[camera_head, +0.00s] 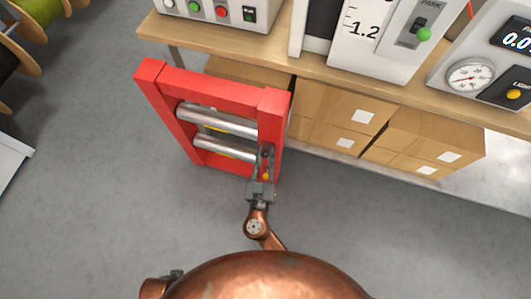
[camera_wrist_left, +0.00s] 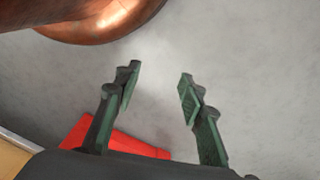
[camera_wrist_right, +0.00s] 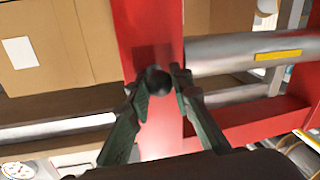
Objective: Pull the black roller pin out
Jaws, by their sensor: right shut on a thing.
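A red frame (camera_head: 202,83) with two silver rollers (camera_head: 222,120) stands on the floor by the bench. In the right wrist view the black roller pin (camera_wrist_right: 158,80) shows as a dark round knob against the frame's red upright (camera_wrist_right: 147,28). My right gripper (camera_head: 265,158) is at the frame's right upright. In the right wrist view the fingers of my right gripper (camera_wrist_right: 157,85) are closed around the knob. How far the pin sits in the frame is hidden. In the left wrist view my left gripper (camera_wrist_left: 158,85) is open and empty above the grey floor.
A wooden bench (camera_head: 285,52) with control panels runs behind the frame. Cardboard boxes (camera_head: 340,115) stand under it. Cable reels (camera_head: 25,50) are at the far left, near a white surface (camera_head: 12,158). The grey floor left of the frame is clear.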

